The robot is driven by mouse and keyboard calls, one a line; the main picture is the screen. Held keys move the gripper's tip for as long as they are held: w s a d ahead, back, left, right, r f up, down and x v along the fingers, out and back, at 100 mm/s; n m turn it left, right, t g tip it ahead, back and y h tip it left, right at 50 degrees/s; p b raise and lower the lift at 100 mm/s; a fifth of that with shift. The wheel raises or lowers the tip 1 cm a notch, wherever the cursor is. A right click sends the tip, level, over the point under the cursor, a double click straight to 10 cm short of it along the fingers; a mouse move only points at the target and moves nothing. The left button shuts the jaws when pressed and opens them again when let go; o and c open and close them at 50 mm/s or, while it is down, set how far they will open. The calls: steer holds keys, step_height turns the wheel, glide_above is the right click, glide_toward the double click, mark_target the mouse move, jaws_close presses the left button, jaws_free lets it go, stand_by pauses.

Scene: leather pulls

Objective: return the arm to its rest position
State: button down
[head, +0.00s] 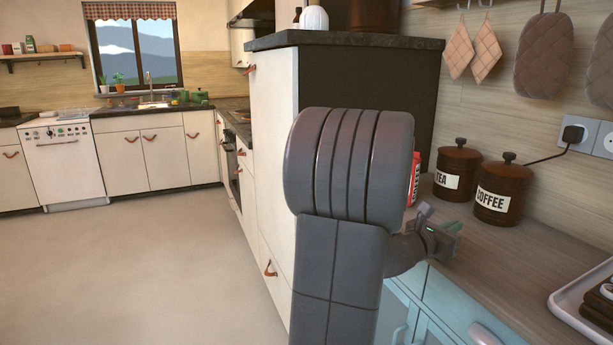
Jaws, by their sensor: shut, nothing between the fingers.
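My arm rises in the middle of the head view, its large dark grey links hiding part of the tall cream cabinet and the counter behind. My gripper (448,238) shows at the right side of the arm, over or beside the front edge of the wooden counter (500,252). It is shut, with nothing held in it. It is small in this view and partly hidden by the arm.
A TEA canister (457,170) and a COFFEE canister (502,190) stand on the counter behind the gripper. A red container (414,178) is partly hidden by my arm. A white tray (565,305) lies at the right. Open floor (150,265) spreads at the left.

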steer(key=v, duration=1.6)
